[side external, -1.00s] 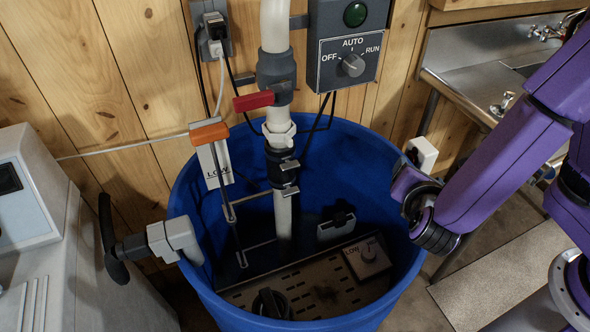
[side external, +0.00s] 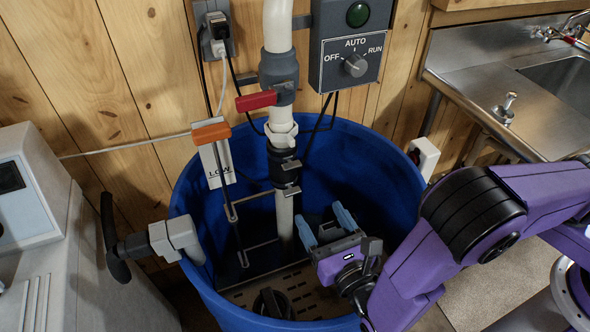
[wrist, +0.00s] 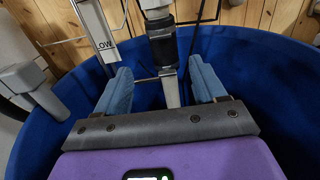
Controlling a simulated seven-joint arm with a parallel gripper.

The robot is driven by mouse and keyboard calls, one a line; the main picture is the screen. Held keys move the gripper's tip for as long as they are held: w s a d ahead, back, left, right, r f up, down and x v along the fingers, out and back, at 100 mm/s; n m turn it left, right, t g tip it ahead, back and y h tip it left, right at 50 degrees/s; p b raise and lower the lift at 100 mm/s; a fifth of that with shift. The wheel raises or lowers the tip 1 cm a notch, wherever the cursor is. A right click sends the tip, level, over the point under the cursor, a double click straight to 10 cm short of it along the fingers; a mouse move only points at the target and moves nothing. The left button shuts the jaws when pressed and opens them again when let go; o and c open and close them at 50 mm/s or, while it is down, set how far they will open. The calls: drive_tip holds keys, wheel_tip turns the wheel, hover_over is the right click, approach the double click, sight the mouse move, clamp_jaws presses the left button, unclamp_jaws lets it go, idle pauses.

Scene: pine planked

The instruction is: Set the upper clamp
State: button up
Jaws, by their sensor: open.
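A black rubber coupling (side external: 283,166) joins the white pipe inside the blue tub. A small metal clamp, the upper clamp (side external: 291,164), sits high on it with a screw tab sticking out to the right. A second, lower clamp (side external: 292,190) sits at its bottom end. The coupling also shows in the wrist view (wrist: 176,38), ahead of my fingers. My gripper (side external: 325,223) has blue fingers spread open and empty. It is inside the tub, below and to the right of the clamps, pointing toward the pipe. The clamps' tightness cannot be told.
The blue tub (side external: 400,180) surrounds the work. Left of the pipe are a thin float rod (side external: 232,213) and a LOW label (side external: 218,172). Above are a red-handled valve (side external: 257,101) and a control box (side external: 350,45). A black knob (side external: 272,303) stands on the tub floor.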

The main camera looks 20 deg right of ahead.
sight(294, 169)
drive_tip(key=w, duration=1.3)
drive_tip(key=shift+w, duration=0.25)
drive_tip(key=c, duration=1.1)
drive_tip(key=shift+o, duration=0.2)
